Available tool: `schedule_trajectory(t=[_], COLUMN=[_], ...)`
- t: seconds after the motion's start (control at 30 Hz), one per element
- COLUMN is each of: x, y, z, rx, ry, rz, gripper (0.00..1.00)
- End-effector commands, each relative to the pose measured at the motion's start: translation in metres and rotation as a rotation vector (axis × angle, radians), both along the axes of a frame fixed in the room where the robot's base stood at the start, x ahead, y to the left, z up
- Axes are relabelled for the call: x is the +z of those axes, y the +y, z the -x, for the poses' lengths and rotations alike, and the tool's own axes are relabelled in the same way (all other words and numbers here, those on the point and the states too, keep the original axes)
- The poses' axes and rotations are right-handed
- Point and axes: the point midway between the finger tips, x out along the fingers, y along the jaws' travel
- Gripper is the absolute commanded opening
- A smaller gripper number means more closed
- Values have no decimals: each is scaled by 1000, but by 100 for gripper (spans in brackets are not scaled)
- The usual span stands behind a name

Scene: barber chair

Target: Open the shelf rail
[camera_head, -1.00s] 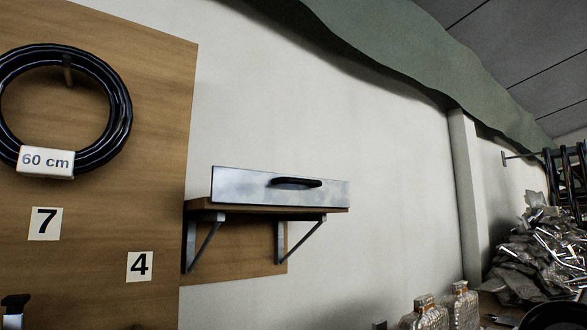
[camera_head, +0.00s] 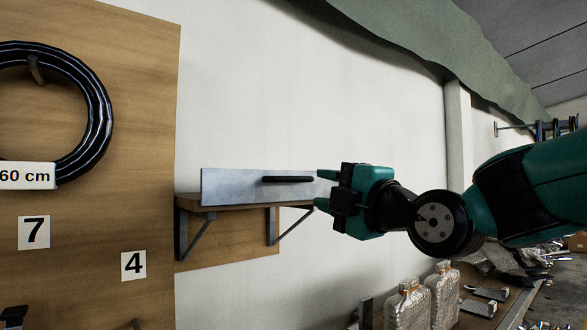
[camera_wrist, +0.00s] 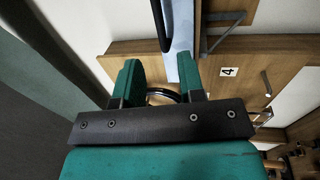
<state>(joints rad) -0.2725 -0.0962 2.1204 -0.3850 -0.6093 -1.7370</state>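The shelf rail is a flat grey metal front (camera_head: 230,187) with a black bar handle (camera_head: 287,180). It sits on a wooden wall shelf (camera_head: 190,203) held by metal brackets. My gripper (camera_head: 321,189) is open and empty, its two green fingers one above the other, just right of the handle in the head view. The gripper covers the right end of the metal front. In the wrist view the fingers (camera_wrist: 158,78) are spread apart. The black handle (camera_wrist: 160,25) and pale metal front (camera_wrist: 181,40) lie beyond them at the top. I see no contact with the handle.
A wooden board (camera_head: 140,120) on the left holds a coiled black hose (camera_head: 97,120) and number labels. The white wall (camera_head: 290,100) above the shelf is clear.

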Motion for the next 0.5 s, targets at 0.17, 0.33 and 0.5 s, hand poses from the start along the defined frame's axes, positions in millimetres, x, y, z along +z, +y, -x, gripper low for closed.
schedule_trajectory(t=[0.17, 0.33, 0.5], x=[13, 17, 18], y=[24, 40, 49], z=[-34, -58, -71], rx=[4, 2, 1], ry=[5, 4, 3], rz=[1, -1, 0], gripper=[36, 36, 36])
